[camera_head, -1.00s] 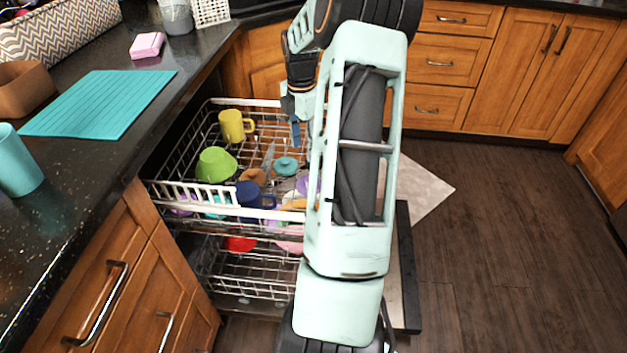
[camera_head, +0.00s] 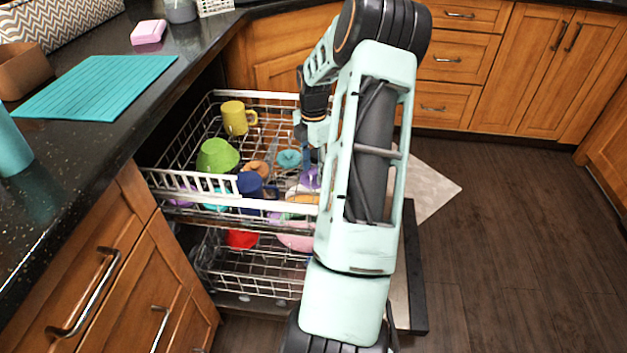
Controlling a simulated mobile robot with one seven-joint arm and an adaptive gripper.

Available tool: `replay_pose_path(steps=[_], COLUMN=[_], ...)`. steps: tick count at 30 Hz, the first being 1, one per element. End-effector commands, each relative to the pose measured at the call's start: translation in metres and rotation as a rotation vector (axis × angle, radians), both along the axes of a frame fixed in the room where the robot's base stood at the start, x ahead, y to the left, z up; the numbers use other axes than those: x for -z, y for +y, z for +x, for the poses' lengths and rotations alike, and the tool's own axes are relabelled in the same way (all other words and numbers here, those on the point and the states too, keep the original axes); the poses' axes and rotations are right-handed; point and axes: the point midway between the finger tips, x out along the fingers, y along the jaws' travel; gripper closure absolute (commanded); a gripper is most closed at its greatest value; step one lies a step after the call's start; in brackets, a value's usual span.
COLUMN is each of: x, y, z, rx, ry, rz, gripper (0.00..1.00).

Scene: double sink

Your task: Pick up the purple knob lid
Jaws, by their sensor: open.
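A purple lid (camera_head: 310,178) sits in the upper dishwasher rack (camera_head: 182,146), at its right side. My arm hides part of it, and its knob is too small to make out. My gripper (camera_head: 313,155) is open and points down just above the purple lid. Its fingers are small and partly hidden by my arm, and I cannot tell whether they touch the lid.
A teal knob lid (camera_head: 289,158) is just left of my gripper. A yellow mug (camera_head: 234,118), a green bowl (camera_head: 216,155) and a dark blue mug (camera_head: 250,187) share the rack. A red item (camera_head: 241,239) is in the lower rack (camera_head: 255,280).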

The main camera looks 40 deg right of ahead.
Motion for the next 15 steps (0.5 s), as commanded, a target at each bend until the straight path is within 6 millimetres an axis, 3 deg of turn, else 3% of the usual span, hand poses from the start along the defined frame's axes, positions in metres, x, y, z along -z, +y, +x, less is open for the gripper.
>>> replay_pose_path(steps=[6, 15], x=[0.0005, 0.0003], y=[-0.0003, -0.0002], z=[0.0004, 0.0004], rx=[0.0, 0.001], ry=[-0.001, -0.001], rz=[-0.001, -0.001], gripper=[0.58, 0.91])
